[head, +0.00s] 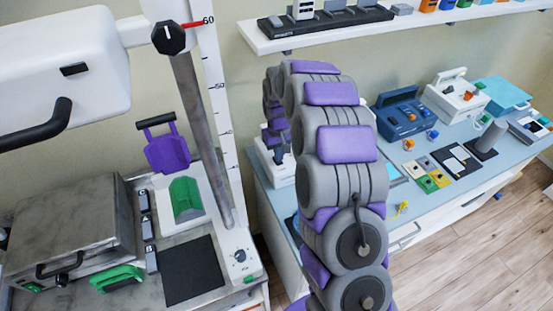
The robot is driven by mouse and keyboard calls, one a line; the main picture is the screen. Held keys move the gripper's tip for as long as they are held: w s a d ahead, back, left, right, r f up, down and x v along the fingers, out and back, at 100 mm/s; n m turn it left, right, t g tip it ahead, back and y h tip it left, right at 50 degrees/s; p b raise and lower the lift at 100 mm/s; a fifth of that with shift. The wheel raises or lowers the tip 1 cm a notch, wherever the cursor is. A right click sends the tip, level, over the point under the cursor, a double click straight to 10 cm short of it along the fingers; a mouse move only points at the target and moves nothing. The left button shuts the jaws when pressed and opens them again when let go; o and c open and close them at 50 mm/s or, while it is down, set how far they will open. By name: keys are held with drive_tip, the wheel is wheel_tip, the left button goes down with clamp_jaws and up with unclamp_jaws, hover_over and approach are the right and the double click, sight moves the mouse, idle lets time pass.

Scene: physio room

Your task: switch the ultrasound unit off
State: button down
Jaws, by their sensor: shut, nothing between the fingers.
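A white unit (270,177) stands at the left end of the blue-topped counter, partly hidden behind my arm. It looks like the ultrasound unit, but I cannot read any label. Its switch cannot be made out. My grey and purple arm rises through the middle of the view and bends down at the far side. My gripper (278,156) points down at the white unit, very close over it. The fingers look shut and hold nothing. Whether they touch the unit cannot be told.
The counter (408,222) also holds a blue case (401,112), a white case (456,98), colored cards (426,174) and a grey cylinder (490,138). At left are a metal box (75,225), a white scaled post (218,110) and a knob panel (240,257). A shelf (262,42) hangs above.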

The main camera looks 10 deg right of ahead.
drive_tip(key=shift+f, duration=0.9)
idle(0.7)
drive_tip(key=shift+r, duration=0.45)
drive_tip(key=shift+r+p, duration=1.25)
drive_tip(key=shift+r, duration=1.75)
